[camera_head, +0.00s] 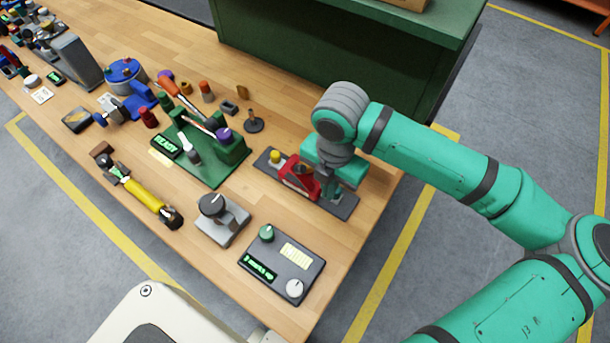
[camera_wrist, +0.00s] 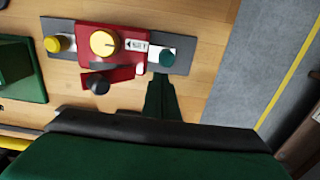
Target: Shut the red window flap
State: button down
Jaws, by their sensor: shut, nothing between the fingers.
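The red unit with the flap (camera_head: 299,178) sits on a dark grey strip on the bench, and part of it stands up. In the wrist view the red part (camera_wrist: 120,72) carries a yellow dial (camera_wrist: 104,43) and a "SET" label, with a black round knob (camera_wrist: 97,84) at its lower edge. I cannot tell the flap's exact angle. My gripper (camera_wrist: 160,82) is shut and empty, pointing at the strip just right of the red part, near a green knob (camera_wrist: 168,57). In the head view my wrist hides part of the strip's right end.
A yellow button (camera_head: 275,156) is on the strip's left end. A grey knob box (camera_head: 221,217), a dark panel with a green screen (camera_head: 282,265) and a green board (camera_head: 205,165) lie nearby. A green cabinet (camera_head: 320,50) stands behind. Bare wood shows before the strip.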

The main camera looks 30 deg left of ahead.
aim_at(297, 165)
jog(key=shift+w+a, duration=0.1)
jog(key=shift+a, duration=1.2)
jog(key=shift+a, duration=0.35)
jog(key=shift+a, duration=2.75)
jog(key=shift+w+r, duration=0.2)
jog(key=shift+r, duration=0.75)
jog(key=shift+s+a+r, duration=0.1)
jog(key=shift+r, duration=0.55)
jog(key=shift+s+a+r, duration=0.1)
jog(key=shift+r, duration=0.55)
jog(key=shift+d+r, duration=0.2)
jog(key=shift+r, duration=1.05)
